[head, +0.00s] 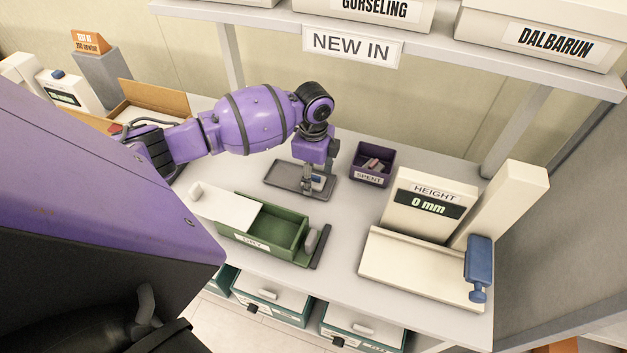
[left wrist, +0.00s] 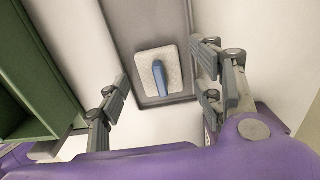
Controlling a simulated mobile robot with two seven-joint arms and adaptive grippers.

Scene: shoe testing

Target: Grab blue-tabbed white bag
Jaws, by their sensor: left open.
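The white bag with a blue tab (left wrist: 147,78) lies in a shallow grey tray (left wrist: 146,18) in the left wrist view. The tray also shows in the head view (head: 279,176), where the bag is partly hidden behind my gripper. My left gripper (left wrist: 168,88) is open and empty, pointing down over the bag. Its fingers are on either side of the bag, with gaps between them and it. In the head view my left gripper (head: 311,180) is above the tray's right part. My right gripper is not in view.
A green box (head: 239,245) with a white sliding lid stands in front of the tray. A purple "SPENT" bin (head: 369,181) is to the right. A white height gauge (head: 408,265) with a blue clamp stands farther right. A shelf with a "NEW IN" sign (head: 352,44) is overhead.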

